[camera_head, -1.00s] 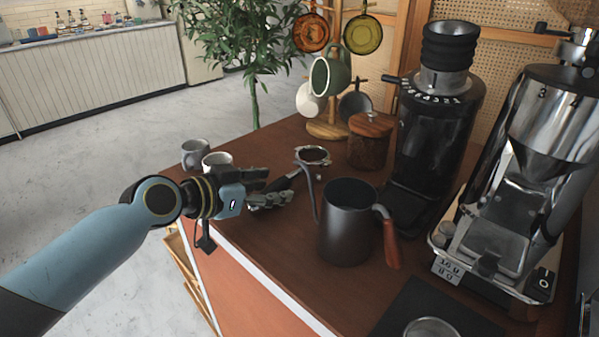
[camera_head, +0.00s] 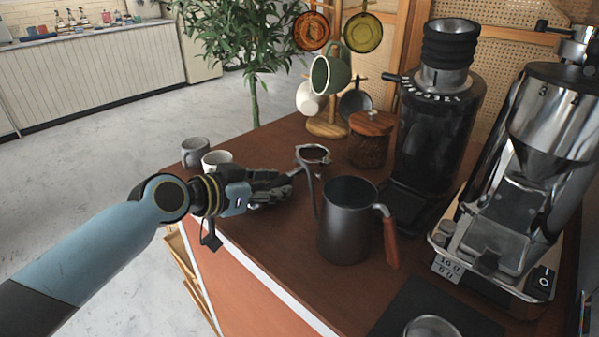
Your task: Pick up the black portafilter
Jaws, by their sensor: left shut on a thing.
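The black portafilter (camera_head: 314,153) has a round metal basket with dark contents. Its basket shows on the brown counter just beyond the gooseneck kettle. My left gripper (camera_head: 284,185) is shut on its handle, which is mostly hidden between the fingers. I cannot tell whether the basket is clear of the counter. My right gripper is not in view.
A dark gooseneck kettle (camera_head: 347,222) with a wooden handle stands close to the right of my left gripper. Two cups, one grey (camera_head: 195,152) and one white (camera_head: 217,160), stand behind the gripper. A wooden-lidded jar (camera_head: 370,140), black grinder (camera_head: 437,130) and chrome machine (camera_head: 520,180) stand to the right.

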